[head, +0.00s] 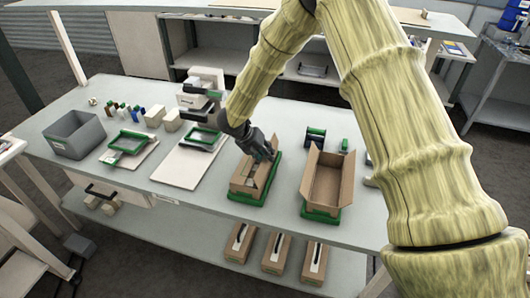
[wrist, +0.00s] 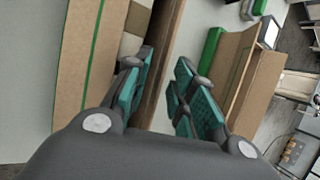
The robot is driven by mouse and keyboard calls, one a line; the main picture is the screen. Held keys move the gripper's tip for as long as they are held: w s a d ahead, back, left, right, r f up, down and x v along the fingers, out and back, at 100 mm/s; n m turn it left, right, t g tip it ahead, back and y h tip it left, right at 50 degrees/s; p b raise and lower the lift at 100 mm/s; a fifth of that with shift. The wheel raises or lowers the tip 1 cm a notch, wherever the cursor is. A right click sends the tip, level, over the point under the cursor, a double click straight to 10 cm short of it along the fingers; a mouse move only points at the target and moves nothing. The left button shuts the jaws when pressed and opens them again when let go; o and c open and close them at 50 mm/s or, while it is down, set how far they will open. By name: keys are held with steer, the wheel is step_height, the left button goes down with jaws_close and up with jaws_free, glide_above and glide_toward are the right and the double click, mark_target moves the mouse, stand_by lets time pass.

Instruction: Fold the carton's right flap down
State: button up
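A brown carton (head: 243,183) stands on a green tray (head: 248,200) on the table, open at the top with some contents inside. My gripper (head: 262,150) is at the carton's far right part in the head view. In the wrist view my gripper (wrist: 163,95) has its teal-padded fingers apart, with a brown upright panel of the carton (wrist: 163,50), seemingly its right flap or wall, running between them. I cannot tell whether either finger touches it. The carton's left panel with a green line (wrist: 85,70) shows at left. My gripper hides part of the right flap.
A second open carton (head: 326,180) on a green tray stands close to the right. A grey bin (head: 76,134), a white board (head: 183,165) and small bottles (head: 125,112) are at left. Several boxes (head: 277,254) lie on the lower shelf.

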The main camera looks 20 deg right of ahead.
steer(key=shift+f, duration=0.1)
jaws_close()
